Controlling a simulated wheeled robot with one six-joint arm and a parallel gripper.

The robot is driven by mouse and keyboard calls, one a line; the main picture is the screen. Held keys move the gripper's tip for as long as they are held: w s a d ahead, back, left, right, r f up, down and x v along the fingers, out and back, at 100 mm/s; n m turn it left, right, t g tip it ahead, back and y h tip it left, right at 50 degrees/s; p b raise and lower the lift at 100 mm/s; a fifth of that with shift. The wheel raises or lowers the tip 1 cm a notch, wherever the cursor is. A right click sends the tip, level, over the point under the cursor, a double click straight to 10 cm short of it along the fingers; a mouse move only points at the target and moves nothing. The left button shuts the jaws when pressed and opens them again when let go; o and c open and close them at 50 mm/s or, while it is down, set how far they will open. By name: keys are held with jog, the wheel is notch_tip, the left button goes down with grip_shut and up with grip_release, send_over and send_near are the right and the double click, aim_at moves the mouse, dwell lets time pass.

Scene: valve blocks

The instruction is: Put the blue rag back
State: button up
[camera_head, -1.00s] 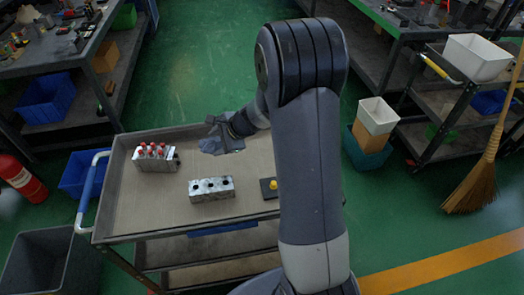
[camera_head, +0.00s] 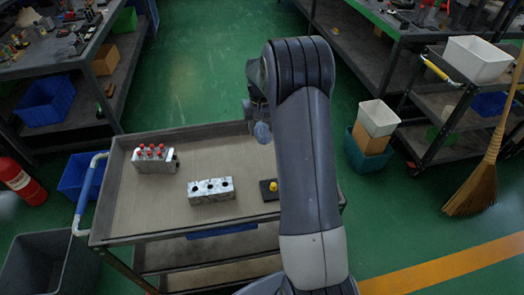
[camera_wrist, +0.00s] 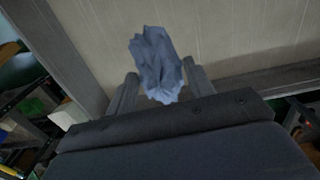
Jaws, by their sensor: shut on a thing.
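The blue rag (camera_wrist: 157,66) is a crumpled grey-blue cloth between the fingers of my gripper (camera_wrist: 160,88) in the wrist view. In the head view the rag (camera_head: 262,132) hangs below my gripper (camera_head: 258,113), above the far right part of the cart top. My gripper is shut on the rag. My arm hides part of the gripper and the right part of the cart in the head view.
The cart (camera_head: 148,205) carries a metal block with red caps (camera_head: 154,158), a metal block with dark holes (camera_head: 211,191) and a dark plate with a yellow knob (camera_head: 269,188). Bare cart surface lies between them. Bins stand on the floor nearby.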

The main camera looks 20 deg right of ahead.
aim_at(262, 153)
notch_tip(262, 153, down, 9)
jog(key=shift+f+p, duration=0.1)
jog(key=shift+p, duration=0.2)
jog(key=o, duration=0.9)
notch_tip(262, 153, up, 12)
jog(key=shift+a, duration=0.1)
dwell(0.3)
